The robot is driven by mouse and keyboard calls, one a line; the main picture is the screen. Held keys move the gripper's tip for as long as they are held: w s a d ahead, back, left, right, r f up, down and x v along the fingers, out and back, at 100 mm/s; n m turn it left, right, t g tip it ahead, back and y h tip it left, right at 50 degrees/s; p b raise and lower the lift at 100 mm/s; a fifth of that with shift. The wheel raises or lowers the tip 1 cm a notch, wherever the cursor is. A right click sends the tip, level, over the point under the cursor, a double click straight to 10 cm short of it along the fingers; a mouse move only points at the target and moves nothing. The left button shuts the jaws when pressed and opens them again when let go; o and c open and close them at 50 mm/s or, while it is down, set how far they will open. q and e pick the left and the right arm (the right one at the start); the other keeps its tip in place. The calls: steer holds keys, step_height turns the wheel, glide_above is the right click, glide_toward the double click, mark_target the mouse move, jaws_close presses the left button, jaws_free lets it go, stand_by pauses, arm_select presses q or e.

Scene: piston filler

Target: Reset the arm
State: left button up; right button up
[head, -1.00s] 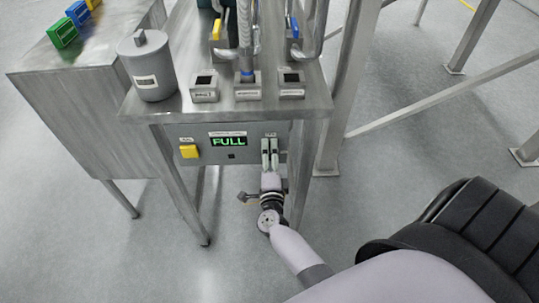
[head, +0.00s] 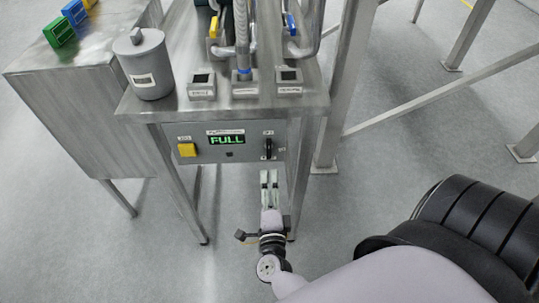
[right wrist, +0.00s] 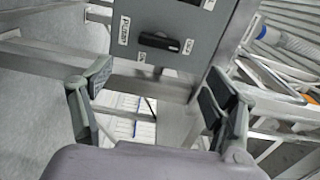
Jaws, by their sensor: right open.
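My right gripper (head: 269,178) is open and empty in the head view, a little below and in front of the machine's grey control panel (head: 205,155). In the right wrist view its two fingers (right wrist: 155,92) stand wide apart with nothing between them. A black rotary switch (head: 268,148) sits at the panel's right end, clear of the fingers. The switch also shows in the right wrist view (right wrist: 166,42), above the fingertips. The panel's display (head: 227,140) reads FULL in green, with a yellow button (head: 187,150) to its left. My left gripper is out of view.
A steel table (head: 225,108) above the panel carries a grey lidded canister (head: 147,68) and several small display boxes. A steel cabinet (head: 75,110) with coloured blocks stands at left. Steel frame legs (head: 345,85) rise at right. Floor in front is open.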

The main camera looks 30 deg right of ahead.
steer(key=s+a+f+n+g+y+b, duration=0.15)
steer(key=s+a+f+n+y, duration=0.3)
steer(key=f+n, duration=0.65)
steer(key=s+a+f+n+g+y+p, duration=0.1)
steer(key=s+a+f+n+g+y, duration=0.4)
steer(key=f, duration=1.2)
steer(key=s+d+f+n+g, duration=0.2)
steer(key=s+f, duration=0.3)
steer(key=s, duration=0.3)
steer(key=s+d+f+n+g, duration=0.2)
steer(key=s+f+n, duration=0.3)
steer(key=s, duration=0.3)
steer(key=s+d+f+n+g+b, duration=0.1)
steer(key=s+d+f+n+g, duration=0.2)
steer(key=s+f, duration=0.3)
steer(key=s, duration=0.3)
steer(key=shift+n+g, duration=0.35)
steer(key=shift+n, duration=0.05)
steer(key=shift+w, duration=0.1)
